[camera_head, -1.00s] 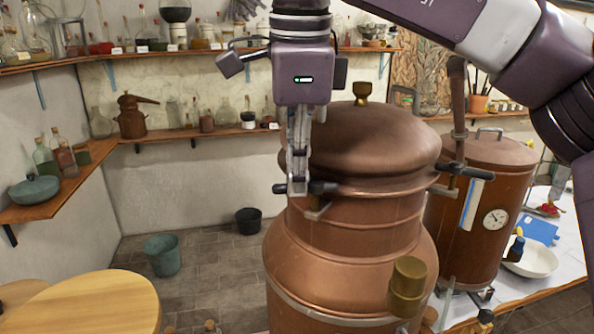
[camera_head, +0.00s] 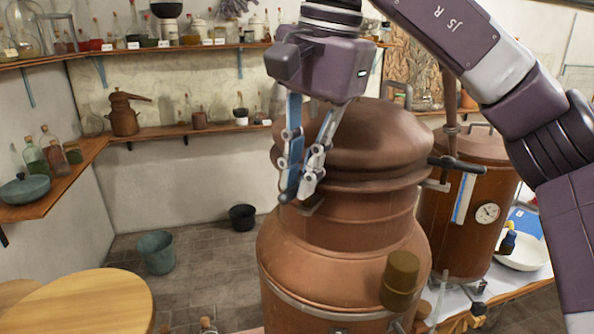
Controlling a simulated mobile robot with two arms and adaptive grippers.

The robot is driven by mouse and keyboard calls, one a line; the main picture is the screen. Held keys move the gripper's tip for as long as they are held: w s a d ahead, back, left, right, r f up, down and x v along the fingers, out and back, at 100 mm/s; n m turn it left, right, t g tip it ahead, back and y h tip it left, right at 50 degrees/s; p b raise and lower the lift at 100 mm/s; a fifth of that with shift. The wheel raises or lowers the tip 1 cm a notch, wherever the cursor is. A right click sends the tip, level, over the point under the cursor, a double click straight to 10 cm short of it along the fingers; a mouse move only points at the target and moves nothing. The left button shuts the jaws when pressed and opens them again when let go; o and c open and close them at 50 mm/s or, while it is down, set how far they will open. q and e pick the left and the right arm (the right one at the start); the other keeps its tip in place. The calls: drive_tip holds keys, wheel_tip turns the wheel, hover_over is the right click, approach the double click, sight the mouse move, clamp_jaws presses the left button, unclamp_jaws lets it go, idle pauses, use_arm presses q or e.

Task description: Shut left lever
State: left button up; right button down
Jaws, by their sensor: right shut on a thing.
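The large copper still (camera_head: 340,245) stands in the middle with its domed lid (camera_head: 375,140) on top. My right gripper (camera_head: 300,194) comes down from above at the left side of the lid's rim. Its fingers are shut on the left lever (camera_head: 285,198), a dark handle of which only a small end shows past the fingertips. My left gripper is not in view.
A second copper vessel (camera_head: 487,175) with a gauge stands to the right on a white table. A brass cup-like fitting (camera_head: 399,280) sits on the still's front. A round wooden table (camera_head: 85,305) is at lower left. Shelves with bottles line the walls; two buckets stand on the floor.

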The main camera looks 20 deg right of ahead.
drive_tip(key=shift+s+d+f+n, duration=0.15)
drive_tip(key=shift+f+n, duration=0.1)
drive_tip(key=shift+n, duration=0.35)
drive_tip(key=c, duration=2)
unclamp_jaws()
drive_tip(key=shift+o, duration=0.2)
wheel_tip(320, 180, up, 12)
drive_tip(key=s+d, duration=0.1)
drive_tip(key=shift+s+d, duration=0.25)
drive_tip(key=shift+s, duration=0.05)
